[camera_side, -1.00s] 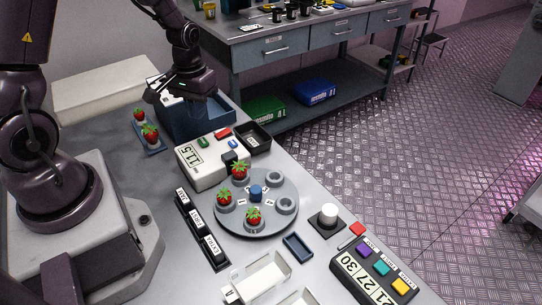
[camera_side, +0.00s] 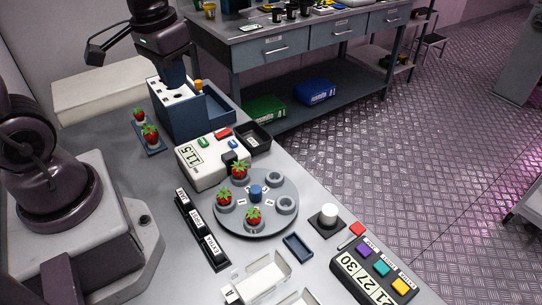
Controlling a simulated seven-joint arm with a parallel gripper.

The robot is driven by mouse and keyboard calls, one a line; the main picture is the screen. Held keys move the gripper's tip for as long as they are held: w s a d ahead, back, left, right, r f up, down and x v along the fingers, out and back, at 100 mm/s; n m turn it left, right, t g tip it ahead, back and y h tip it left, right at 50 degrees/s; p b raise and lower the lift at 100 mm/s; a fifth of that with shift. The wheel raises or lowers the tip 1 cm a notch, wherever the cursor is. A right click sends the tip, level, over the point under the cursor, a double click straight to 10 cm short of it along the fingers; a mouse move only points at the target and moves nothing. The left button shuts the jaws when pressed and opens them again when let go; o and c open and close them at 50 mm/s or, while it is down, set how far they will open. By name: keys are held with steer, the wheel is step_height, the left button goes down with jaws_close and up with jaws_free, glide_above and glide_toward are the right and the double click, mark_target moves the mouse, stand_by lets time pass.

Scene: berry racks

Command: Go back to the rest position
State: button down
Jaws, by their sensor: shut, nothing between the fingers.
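My gripper (camera_side: 172,68) is at the upper left, close above the blue box (camera_side: 182,125) with the white holed top (camera_side: 172,92). It is shut, with nothing held. A dark blue part shows at its lower end; its fingertips are not clear. The gripper is apart from the round grey turntable (camera_side: 284,228), which bears three strawberries (camera_side: 239,170) in ring holders, two empty rings and a blue knob (camera_side: 256,192).
Two more strawberries (camera_side: 150,132) stand on a small blue rack (camera_side: 153,153) left of the box. A white scale (camera_side: 192,174), a black tray (camera_side: 266,147), a label strip (camera_side: 202,231), a white button (camera_side: 329,212) and a colored-button panel (camera_side: 358,279) are on the table.

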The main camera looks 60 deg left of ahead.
steer(key=s+d+r+m+t, duration=0.2)
steer(key=s+d+r+t, duration=0.2)
steer(key=r, duration=0.4)
steer(key=shift+d+m, duration=0.4)
steer(key=shift+d, duration=0.25)
steer(key=shift+r, duration=0.1)
stand_by(1.2)
